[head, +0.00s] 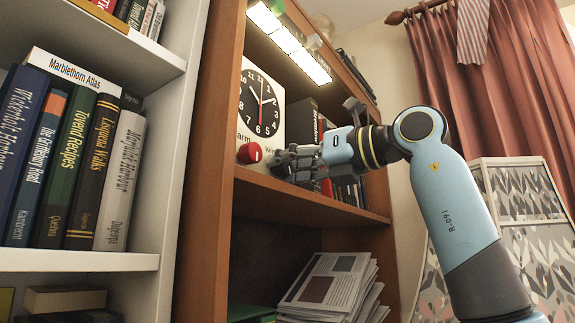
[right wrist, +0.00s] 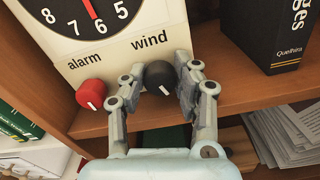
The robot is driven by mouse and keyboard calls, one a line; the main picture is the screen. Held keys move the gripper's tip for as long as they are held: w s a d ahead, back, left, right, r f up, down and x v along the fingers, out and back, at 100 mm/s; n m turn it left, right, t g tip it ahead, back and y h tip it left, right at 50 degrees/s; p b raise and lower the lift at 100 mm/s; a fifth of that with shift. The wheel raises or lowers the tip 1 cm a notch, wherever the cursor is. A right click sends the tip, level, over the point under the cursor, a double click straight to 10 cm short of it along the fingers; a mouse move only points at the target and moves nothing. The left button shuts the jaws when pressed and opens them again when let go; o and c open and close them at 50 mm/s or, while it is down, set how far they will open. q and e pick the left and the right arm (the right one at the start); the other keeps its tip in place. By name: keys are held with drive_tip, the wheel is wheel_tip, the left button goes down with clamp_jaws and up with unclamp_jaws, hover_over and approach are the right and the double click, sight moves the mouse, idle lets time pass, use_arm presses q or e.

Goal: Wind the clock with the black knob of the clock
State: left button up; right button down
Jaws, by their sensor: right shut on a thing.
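In the right wrist view the clock's lower front (right wrist: 121,49) carries the words "alarm" and "wind". The black knob (right wrist: 160,75) is under "wind", its white mark pointing down and slightly right. My right gripper (right wrist: 158,86) has its fingers on both sides of the black knob and is shut on it. In the head view my right gripper (head: 287,163) hides the black knob. My left gripper is not in view.
The red alarm knob (right wrist: 90,94) sits just left of my right gripper; it also shows in the head view (head: 249,153). A black book (right wrist: 282,35) stands right of the clock. A stack of papers (head: 330,285) lies on the shelf below. A wooden upright (head: 212,170) borders the left.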

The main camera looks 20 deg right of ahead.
drive_tip(key=c, duration=1)
unclamp_jaws()
drive_tip(key=shift+d, duration=0.1)
drive_tip(key=shift+v, duration=6)
